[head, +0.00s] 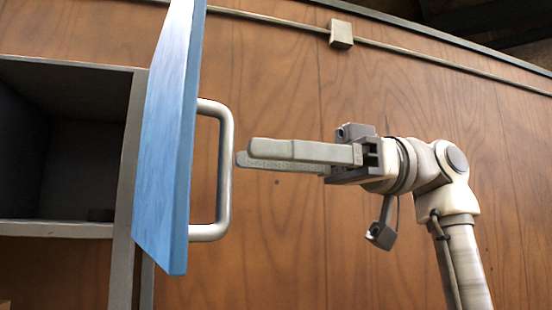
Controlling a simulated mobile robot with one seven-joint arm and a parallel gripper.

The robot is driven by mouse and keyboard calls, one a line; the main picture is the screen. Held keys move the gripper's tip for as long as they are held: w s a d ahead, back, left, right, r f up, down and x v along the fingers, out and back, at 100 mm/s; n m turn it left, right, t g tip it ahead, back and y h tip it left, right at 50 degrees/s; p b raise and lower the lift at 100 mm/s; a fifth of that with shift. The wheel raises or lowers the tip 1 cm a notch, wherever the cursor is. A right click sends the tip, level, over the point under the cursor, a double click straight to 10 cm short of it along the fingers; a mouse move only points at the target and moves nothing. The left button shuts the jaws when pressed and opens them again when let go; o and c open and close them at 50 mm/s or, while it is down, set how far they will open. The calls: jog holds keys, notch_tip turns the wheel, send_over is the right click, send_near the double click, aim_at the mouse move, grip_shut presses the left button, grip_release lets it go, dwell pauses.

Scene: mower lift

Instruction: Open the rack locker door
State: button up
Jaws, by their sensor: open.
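The blue rack locker door (165,140) stands swung open at the left, seen nearly edge-on. A grey bar handle (226,170) sticks out from its right face. The grey locker (122,240) is behind it, and its dark inside shows to the left of the door. My gripper (242,155) comes in from the right with its long fingers pointing left at the handle. In the picture the fingertips are just right of the bar. They look apart from it, but the depth gap is hard to tell. The gripper is open and holds nothing.
A wood-panelled wall (290,245) fills the background. A thin conduit with a small box (341,34) runs along its upper part. A small dark object (100,214) sits on the locker shelf (50,229). The space below my gripper looks clear.

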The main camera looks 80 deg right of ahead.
jog(key=p+v, duration=0.7)
jog(key=v, duration=0.6)
dwell(0.5)
